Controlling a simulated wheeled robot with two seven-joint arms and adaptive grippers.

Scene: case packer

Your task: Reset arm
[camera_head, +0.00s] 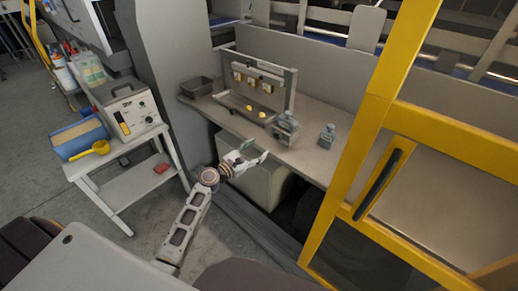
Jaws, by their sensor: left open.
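My left arm reaches up from the bottom of the head view, left of the middle. Its gripper (250,160) is open in front of the workbench's (325,165) front edge. I see nothing held between its fingers. A small green thing shows just behind the gripper; I cannot tell what it is. My right gripper is not in view.
A yellow frame (375,105) stands at right.

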